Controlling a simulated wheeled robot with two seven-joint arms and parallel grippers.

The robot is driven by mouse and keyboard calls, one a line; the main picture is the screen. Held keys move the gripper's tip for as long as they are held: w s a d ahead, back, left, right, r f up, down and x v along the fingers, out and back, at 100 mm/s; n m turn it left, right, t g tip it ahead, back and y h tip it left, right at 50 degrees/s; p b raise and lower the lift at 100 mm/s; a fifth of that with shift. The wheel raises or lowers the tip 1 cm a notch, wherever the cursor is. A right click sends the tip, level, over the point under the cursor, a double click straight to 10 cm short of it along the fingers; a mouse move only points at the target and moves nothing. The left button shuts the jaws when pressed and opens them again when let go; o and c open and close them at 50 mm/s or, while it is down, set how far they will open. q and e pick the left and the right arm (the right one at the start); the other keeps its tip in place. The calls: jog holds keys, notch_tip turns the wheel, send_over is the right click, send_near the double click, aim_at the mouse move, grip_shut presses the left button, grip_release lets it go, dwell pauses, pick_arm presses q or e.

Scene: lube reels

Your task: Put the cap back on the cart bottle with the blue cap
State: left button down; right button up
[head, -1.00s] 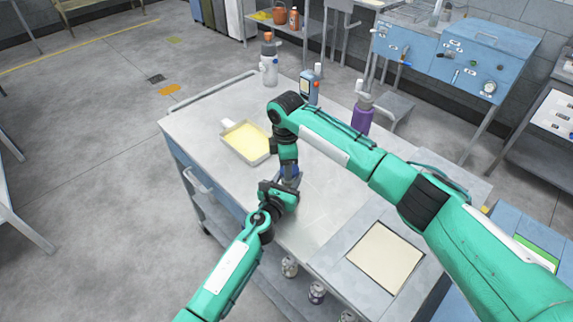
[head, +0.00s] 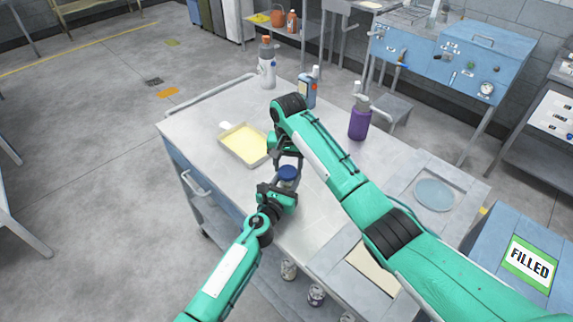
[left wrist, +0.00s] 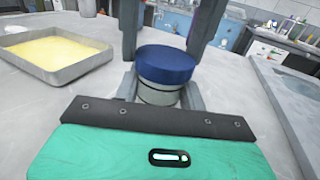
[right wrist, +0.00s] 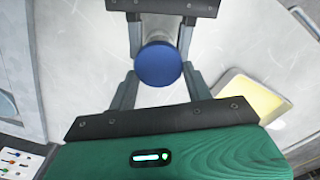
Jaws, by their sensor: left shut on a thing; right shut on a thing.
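The bottle with the blue cap stands upright on the cart top; its body shows pale grey in the left wrist view (left wrist: 160,97). The blue cap (head: 288,173) sits at its top, also in the left wrist view (left wrist: 166,65) and from above in the right wrist view (right wrist: 158,65). My left gripper (head: 282,190) is shut on the bottle body, below the cap. My right gripper (head: 287,160) is shut on the cap, its fingers at the cap's sides. Whether the cap is seated tight on the neck, I cannot tell.
A tray of yellow liquid (head: 246,145) lies left of the bottle. A white-grey bottle (head: 267,68), a blue container (head: 308,90) and a purple bottle (head: 359,121) stand along the back. A box marked FILLED (head: 530,264) is at the right.

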jog(key=m, duration=0.6)
jog(key=shift+s+d, duration=0.1)
jog(key=m, duration=0.3)
jog(key=shift+d+r+m, duration=0.1)
jog(key=shift+d+m, duration=0.1)
jog(key=shift+m, duration=0.2)
jog(key=o, duration=0.9)
jog(key=shift+s, duration=0.1)
jog(key=shift+r, duration=2.15)
jog(key=shift+o, duration=0.6)
